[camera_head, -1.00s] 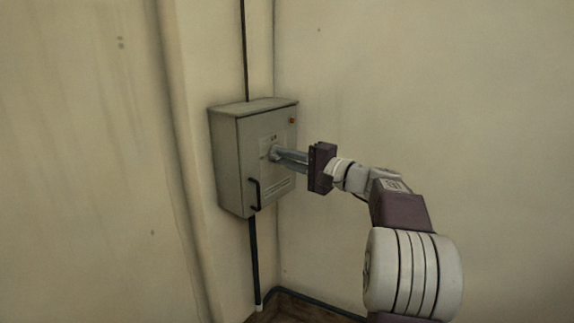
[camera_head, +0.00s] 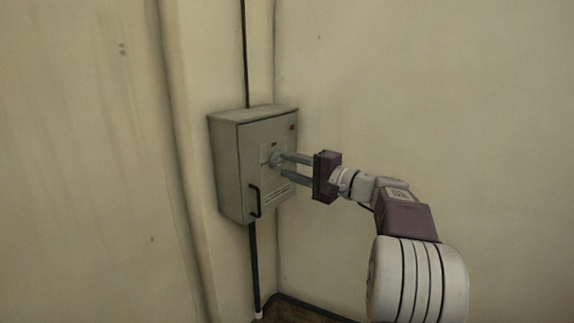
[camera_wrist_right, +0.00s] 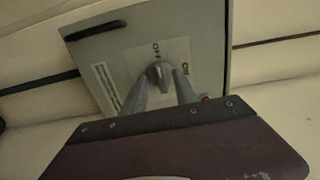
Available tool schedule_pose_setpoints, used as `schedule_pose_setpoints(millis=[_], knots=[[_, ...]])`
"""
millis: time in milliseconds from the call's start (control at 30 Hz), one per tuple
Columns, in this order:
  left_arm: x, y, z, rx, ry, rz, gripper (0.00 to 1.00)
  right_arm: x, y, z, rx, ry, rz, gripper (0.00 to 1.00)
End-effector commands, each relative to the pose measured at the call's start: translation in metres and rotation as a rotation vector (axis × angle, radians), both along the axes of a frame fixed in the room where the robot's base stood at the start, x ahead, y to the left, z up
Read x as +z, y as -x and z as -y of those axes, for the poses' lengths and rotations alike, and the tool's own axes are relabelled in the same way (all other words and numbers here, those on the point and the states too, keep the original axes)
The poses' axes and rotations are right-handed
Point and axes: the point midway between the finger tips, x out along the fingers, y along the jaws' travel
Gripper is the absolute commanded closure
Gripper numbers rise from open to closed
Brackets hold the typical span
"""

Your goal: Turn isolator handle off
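The isolator handle (camera_head: 275,158) is a small grey knob on a pale plate on the front of a grey wall box (camera_head: 228,165). In the right wrist view the handle (camera_wrist_right: 157,75) lies between the two fingers, its long side running roughly toward the upper label, which seems to read OFF; a second label sits to its right. My right gripper (camera_head: 283,164) is open, its fingers spread on either side of the handle with gaps visible; it also shows in the right wrist view (camera_wrist_right: 160,84). Whether a fingertip touches the handle is unclear. My left gripper is out of view.
The box has a black door pull (camera_head: 254,200) at lower left and a small red lamp (camera_head: 292,127) at upper right. Dark conduit (camera_head: 254,265) runs above and below it. Bare walls (camera_head: 430,90) flank the corner, with free room right of the box.

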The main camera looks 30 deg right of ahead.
Motion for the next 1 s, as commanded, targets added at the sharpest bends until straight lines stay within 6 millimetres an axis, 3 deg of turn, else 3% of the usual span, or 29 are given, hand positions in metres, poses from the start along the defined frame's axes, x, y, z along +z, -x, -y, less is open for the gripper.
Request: schedule_pose_setpoints(millis=[200, 400, 933, 1000], knots=[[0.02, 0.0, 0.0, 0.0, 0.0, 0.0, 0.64, 0.005, 0.046, 0.021, -0.007, -0.002, -0.001, 0.65], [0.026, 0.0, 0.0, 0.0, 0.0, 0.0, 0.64, 0.002, 0.07, 0.03, -0.003, 0.001, 0.0, 0.65], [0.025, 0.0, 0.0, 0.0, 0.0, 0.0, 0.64, 0.001, 0.072, 0.03, 0.001, 0.001, 0.0, 0.65], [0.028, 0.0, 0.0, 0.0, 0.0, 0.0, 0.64, 0.003, 0.068, 0.021, 0.023, 0.001, 0.001, 0.65]])
